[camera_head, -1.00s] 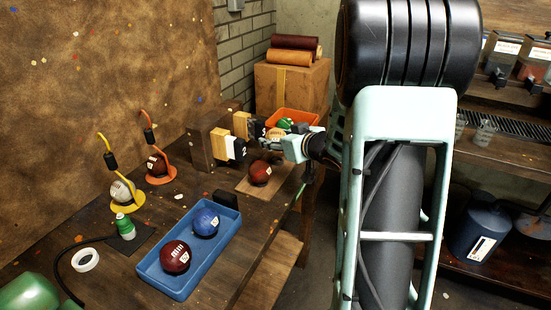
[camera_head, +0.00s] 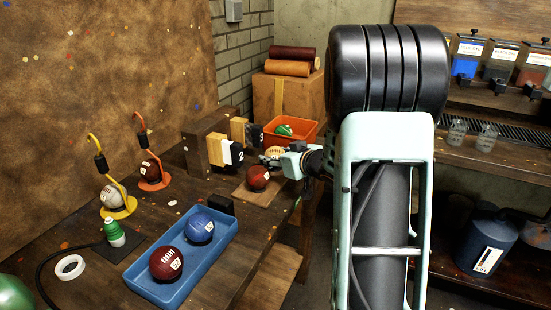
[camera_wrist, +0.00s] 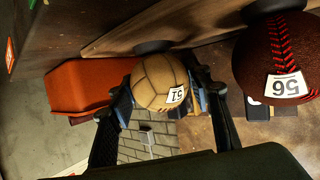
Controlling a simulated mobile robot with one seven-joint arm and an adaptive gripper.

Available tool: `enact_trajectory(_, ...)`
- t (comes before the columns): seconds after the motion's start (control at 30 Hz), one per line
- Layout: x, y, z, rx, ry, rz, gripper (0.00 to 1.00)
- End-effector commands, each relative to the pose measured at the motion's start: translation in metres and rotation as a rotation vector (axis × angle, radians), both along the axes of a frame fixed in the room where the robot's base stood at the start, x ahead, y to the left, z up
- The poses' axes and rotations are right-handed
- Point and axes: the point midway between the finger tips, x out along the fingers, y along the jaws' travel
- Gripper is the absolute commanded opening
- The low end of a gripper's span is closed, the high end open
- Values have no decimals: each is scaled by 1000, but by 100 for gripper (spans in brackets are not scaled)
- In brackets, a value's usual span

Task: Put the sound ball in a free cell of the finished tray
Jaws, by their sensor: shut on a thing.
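My gripper (camera_wrist: 160,105) is shut on a tan, panelled ball (camera_wrist: 160,82) with a white number label. In the head view this tan ball (camera_head: 273,153) shows at the fingertips of my gripper (camera_head: 281,156), partly hidden, behind the brown mat. A dark red ball (camera_head: 257,177) lies on the mat; in the wrist view this red ball (camera_wrist: 282,58) has red stitching and a white label. A blue tray (camera_head: 142,272) near the table's front holds a dark red ball (camera_head: 167,264) and a blue ball (camera_head: 199,228). I cannot tell which container is the finished tray.
An orange bin (camera_head: 305,131) with a green ball (camera_head: 284,130) stands behind my gripper. Yellow (camera_head: 122,207) and orange (camera_head: 150,184) stands carry balls at the left. Upright blocks (camera_head: 222,153) stand beside the mat. A green bottle (camera_head: 114,233) and white ring (camera_head: 70,268) lie left of the tray.

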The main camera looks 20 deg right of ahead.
Motion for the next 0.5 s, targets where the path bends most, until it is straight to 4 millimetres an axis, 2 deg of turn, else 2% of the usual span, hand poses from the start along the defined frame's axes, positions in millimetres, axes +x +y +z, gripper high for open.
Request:
enact_trajectory(0.1,0,0,-4,1,0,0,18)
enact_trajectory(0.13,0,0,-4,0,0,0,47)
enact_trajectory(0.27,0,0,-3,0,0,0,62)
enact_trajectory(0.5,0,0,-3,0,0,0,63)
